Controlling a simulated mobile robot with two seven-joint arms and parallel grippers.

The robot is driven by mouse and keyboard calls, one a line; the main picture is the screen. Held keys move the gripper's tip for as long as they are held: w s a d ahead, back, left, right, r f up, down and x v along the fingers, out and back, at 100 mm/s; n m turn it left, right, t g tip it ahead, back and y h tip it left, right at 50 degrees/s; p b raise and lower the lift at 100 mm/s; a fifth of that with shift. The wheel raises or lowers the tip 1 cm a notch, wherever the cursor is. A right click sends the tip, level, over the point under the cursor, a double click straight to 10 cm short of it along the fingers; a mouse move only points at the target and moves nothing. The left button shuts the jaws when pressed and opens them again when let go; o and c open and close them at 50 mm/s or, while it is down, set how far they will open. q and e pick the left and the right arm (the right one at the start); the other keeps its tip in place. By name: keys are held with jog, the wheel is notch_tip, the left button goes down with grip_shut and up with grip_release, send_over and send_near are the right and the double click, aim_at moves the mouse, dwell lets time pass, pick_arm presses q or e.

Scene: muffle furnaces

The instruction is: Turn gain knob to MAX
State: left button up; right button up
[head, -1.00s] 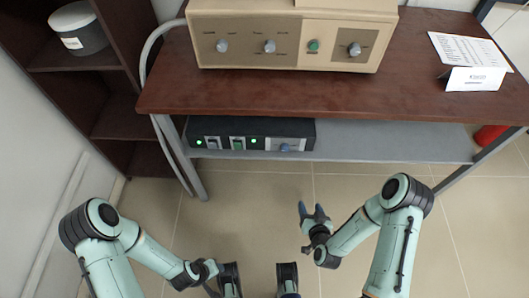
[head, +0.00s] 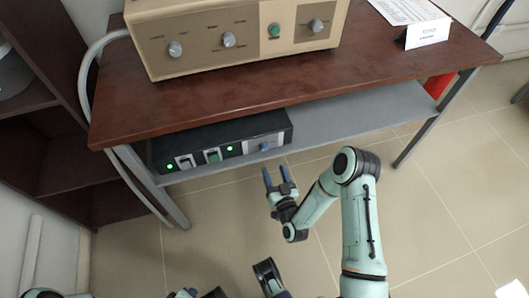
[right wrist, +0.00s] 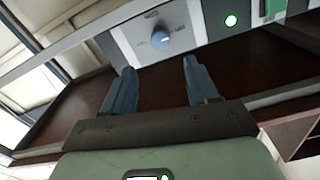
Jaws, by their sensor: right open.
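A blue-grey knob (head: 263,146) sits at the right end of the front of a black control box (head: 200,149) on the grey shelf under the table. The right wrist view shows the knob (right wrist: 160,40) on a light panel; its small lettering is too blurred to read. My right gripper (head: 277,173) is open and empty, in front of and below the knob in the head view. In the right wrist view its two blue fingers (right wrist: 160,68) point at the panel, apart from the knob, which shows beyond and between their tips.
A beige furnace unit (head: 240,37) with several knobs stands on the brown tabletop (head: 210,95) above. The box also carries switches and green lights (head: 230,148). A grey cable (head: 84,90) and table leg (head: 150,188) are at left. Floor in front is clear.

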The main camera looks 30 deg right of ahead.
aim_at(265, 149)
pick_arm(q)
jog(key=f, duration=0.1)
jog(key=f+b, duration=0.1)
jog(key=s+a+f, duration=0.1)
jog(key=shift+g+b, duration=0.3)
jog(key=shift+b, duration=0.1)
pick_arm(e)
jog(key=x, duration=0.9)
jog(key=shift+w, duration=0.35)
jog(key=c, duration=1)
